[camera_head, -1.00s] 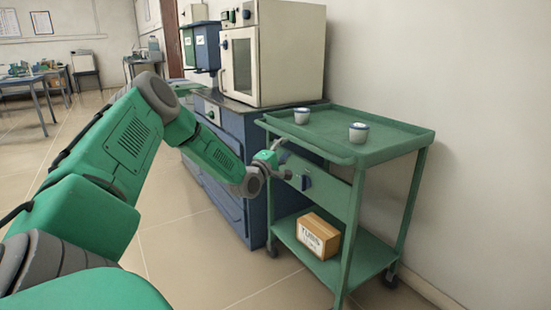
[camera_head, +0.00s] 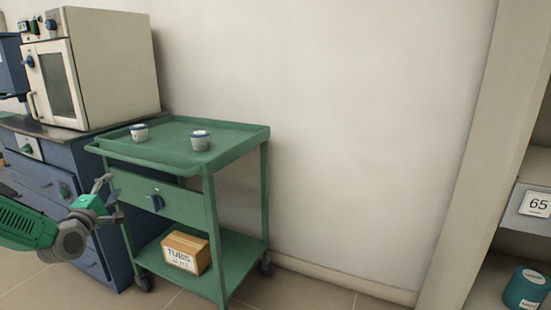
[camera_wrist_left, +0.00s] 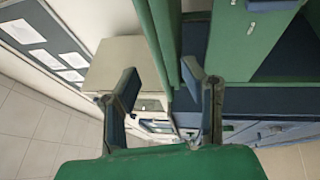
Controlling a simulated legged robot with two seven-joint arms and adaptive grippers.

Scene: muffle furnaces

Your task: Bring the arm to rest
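My left arm comes in low at the left of the head view. Its left gripper (camera_head: 112,198) is in front of the green trolley's left side, near the drawer (camera_head: 175,205) with a dark blue handle. The gripper is open and empty. Whether it touches the trolley cannot be told. My right arm and gripper do not show.
A furnace (camera_head: 112,62) stands on a blue cabinet (camera_head: 62,160). A shelf unit labelled 65 (camera_head: 537,204) is at the right. Floor beside the trolley is clear.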

